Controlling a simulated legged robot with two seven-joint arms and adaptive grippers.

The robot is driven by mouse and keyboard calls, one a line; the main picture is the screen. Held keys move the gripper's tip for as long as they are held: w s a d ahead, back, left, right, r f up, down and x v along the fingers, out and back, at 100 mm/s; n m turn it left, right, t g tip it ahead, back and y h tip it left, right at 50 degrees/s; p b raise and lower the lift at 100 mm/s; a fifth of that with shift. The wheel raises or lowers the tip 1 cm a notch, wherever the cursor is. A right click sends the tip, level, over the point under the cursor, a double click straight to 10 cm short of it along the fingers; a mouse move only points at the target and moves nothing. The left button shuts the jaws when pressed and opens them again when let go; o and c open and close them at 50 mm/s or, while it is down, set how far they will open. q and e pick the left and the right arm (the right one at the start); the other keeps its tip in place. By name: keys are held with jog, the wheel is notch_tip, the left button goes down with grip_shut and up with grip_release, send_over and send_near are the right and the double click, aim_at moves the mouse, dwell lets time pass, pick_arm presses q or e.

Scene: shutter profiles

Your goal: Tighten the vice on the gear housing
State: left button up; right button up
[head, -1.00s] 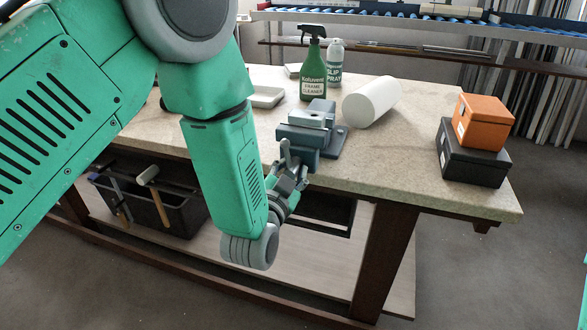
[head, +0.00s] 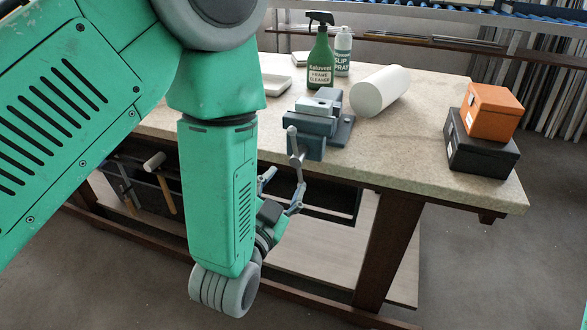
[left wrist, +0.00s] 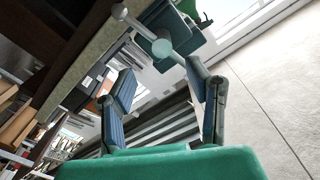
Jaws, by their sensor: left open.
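The blue-grey vice (head: 313,146) is mounted at the front edge of the bench and holds a light grey metal block, seemingly the gear housing (head: 315,106), between its jaws. Its bar handle (head: 292,138) hangs at the front, close to upright in the head view. My left gripper (head: 282,192) is open and empty, below and in front of the vice, with its fingers spread. In the left wrist view, the handle (left wrist: 142,28) and its round screw end (left wrist: 162,48) lie just beyond the open fingers (left wrist: 166,95). My right gripper is out of view.
A green spray bottle (head: 320,62), a white bottle (head: 343,52), a white roll (head: 380,91) and a shallow tray (head: 276,83) stand behind the vice. An orange box (head: 491,110) sits on a black box (head: 480,150) at right. Hammers and a dark bin are below the bench.

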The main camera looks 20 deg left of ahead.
aim_at(293, 168)
pick_arm(q)
jog(key=shift+s, duration=1.2)
jog(key=w+n+b, duration=0.1)
jog(key=w+b, duration=0.1)
jog(key=w, duration=0.1)
jog(key=w+n+b, duration=0.2)
jog(key=w, duration=0.2)
jog(key=w+n+b, duration=0.2)
jog(key=w, duration=0.1)
jog(key=shift+w, duration=0.35)
